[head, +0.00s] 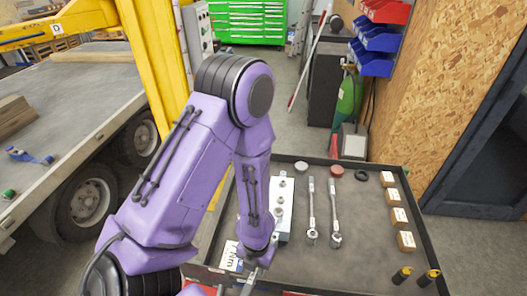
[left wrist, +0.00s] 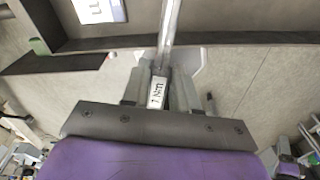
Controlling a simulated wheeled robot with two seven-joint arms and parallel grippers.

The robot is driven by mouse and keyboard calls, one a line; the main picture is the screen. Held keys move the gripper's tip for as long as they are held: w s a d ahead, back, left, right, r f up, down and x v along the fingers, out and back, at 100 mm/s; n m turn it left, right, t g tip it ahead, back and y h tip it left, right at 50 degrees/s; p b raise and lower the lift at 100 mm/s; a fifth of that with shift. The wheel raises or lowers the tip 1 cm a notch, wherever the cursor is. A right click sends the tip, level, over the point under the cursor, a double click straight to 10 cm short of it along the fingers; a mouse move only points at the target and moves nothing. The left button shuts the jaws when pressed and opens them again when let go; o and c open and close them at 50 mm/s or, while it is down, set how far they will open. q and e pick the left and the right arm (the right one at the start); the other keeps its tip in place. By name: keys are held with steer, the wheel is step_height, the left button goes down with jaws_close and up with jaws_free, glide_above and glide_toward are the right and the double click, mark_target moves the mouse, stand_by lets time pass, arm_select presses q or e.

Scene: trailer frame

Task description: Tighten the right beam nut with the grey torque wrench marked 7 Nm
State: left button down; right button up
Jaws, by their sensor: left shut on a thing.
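My left gripper (head: 258,262) is low at the near left of the dark tray, mostly hidden behind my arm in the head view. In the left wrist view its fingers (left wrist: 160,88) are shut on a grey metal torque wrench (left wrist: 171,25). The handle carries a white label that seems to read 7 Nm, and its shaft runs up out of that picture. A white card (head: 230,256) with Nm print lies on the tray beside the gripper; it also shows in the left wrist view (left wrist: 97,9). The right beam nut cannot be made out. My right gripper is out of view.
On the tray (head: 300,268) lie two more wrenches (head: 311,212) (head: 335,213), a pale block with sockets (head: 283,222), several small boxes (head: 399,216) and a black ring (head: 362,175). The trailer (head: 85,95) with wheels stands left, a yellow post (head: 150,60) behind my arm.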

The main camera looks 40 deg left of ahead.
arm_select(q)
steer(key=shift+s+a, duration=0.15)
steer(key=shift+a, duration=0.25)
steer(key=shift+a, duration=0.1)
steer(key=shift+w+d+n, duration=0.3)
steer(key=shift+w+d, duration=0.05)
steer(key=shift+d, duration=0.3)
steer(key=shift+w+d+n, duration=0.3)
steer(key=shift+d, duration=0.35)
stand_by(0.9)
steer(key=shift+r+b, duration=0.15)
steer(key=shift+b, duration=0.25)
